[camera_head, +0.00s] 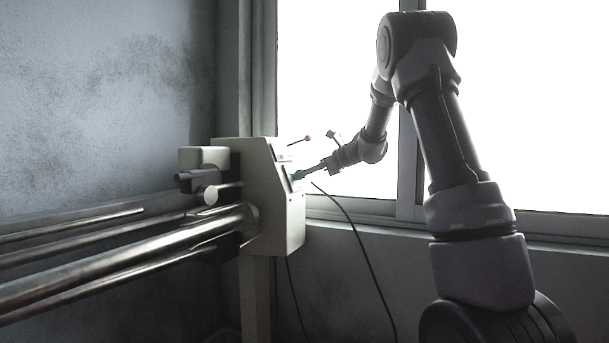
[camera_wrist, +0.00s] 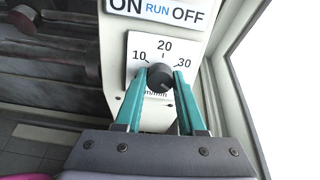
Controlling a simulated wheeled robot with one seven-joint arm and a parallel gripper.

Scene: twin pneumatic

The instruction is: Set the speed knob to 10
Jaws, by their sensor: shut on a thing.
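The speed knob (camera_wrist: 160,77) is a dark round knob on a white dial plate (camera_wrist: 135,46) marked 10, 20 and 30, with "m/min" partly visible below. My gripper (camera_wrist: 161,74) has two teal fingers, one on each side of the knob, shut on it. The 10 is to the upper left of the knob, the 20 above it and the 30 to the upper right. I cannot clearly tell which number the knob points at. In the head view my gripper (camera_head: 298,175) is at the face of the pale machine box (camera_head: 272,215); the knob is too small to make out there.
An ON / RUN / OFF label (camera_wrist: 157,9) is just above the dial. A lever with a red tip (camera_head: 307,138) sticks out from the box above my gripper. Long metal rails (camera_head: 120,255) run left from the box. A window (camera_head: 330,70) is behind, and a dark cable (camera_head: 358,235) hangs below.

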